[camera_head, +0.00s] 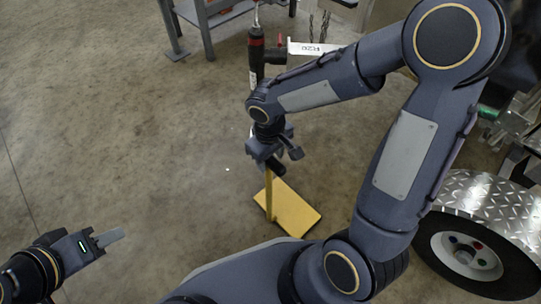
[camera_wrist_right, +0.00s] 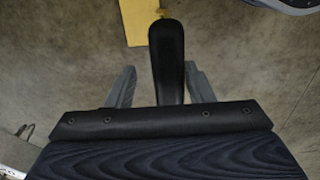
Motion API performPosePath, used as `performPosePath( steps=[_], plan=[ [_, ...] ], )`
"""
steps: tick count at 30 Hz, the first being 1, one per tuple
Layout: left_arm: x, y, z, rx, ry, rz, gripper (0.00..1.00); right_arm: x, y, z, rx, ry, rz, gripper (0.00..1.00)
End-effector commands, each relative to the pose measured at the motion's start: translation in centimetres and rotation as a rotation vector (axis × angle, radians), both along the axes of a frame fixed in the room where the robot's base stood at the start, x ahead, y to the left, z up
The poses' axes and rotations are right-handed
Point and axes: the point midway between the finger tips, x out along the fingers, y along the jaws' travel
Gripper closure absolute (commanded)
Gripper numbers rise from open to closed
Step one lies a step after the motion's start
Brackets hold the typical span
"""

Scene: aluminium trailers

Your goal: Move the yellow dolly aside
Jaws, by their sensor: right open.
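The yellow dolly (camera_head: 293,208) has a flat plate on the concrete floor and an upright yellow post with a black handle (camera_head: 277,165) at its top. My right gripper (camera_head: 283,153) is at the handle, above the plate. In the right wrist view, the black handle (camera_wrist_right: 167,55) lies between the open fingers of the right gripper (camera_wrist_right: 160,75), with gaps on both sides. Part of the yellow plate (camera_wrist_right: 138,22) shows at the top of that view. My left gripper (camera_head: 108,238) is at the lower left, away from the dolly; its finger gap is not clear.
A trailer wheel (camera_head: 465,254) under a diamond-plate fender (camera_head: 490,200) stands at the right. A grey metal stand (camera_head: 205,25) and a red-and-black tool (camera_head: 257,55) are at the back. The floor left of the dolly is clear.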

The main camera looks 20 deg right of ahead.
Motion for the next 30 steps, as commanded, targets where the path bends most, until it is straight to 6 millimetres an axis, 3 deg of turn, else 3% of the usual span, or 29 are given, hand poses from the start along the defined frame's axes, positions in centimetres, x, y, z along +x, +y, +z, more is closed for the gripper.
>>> performPosePath(
  steps=[15,23,26,30],
  plan=[
    [0.0,0.0,4.6,0.0,0.0,0.0,0.64,-0.1,0.3,9.8,0.001,-0.003,0.0,0.52],
    [0.0,0.0,5.3,0.0,0.0,0.0,0.64,-0.4,0.1,12.2,0.009,-0.009,-0.012,0.52],
    [0.0,0.0,5.3,0.0,0.0,0.0,0.64,-1.6,-1.2,13.4,0.043,-0.035,-0.064,0.52],
    [0.0,0.0,5.2,0.0,0.0,0.0,0.64,-4.9,-3.7,15.7,0.146,-0.111,-0.197,0.52]
  ],
)
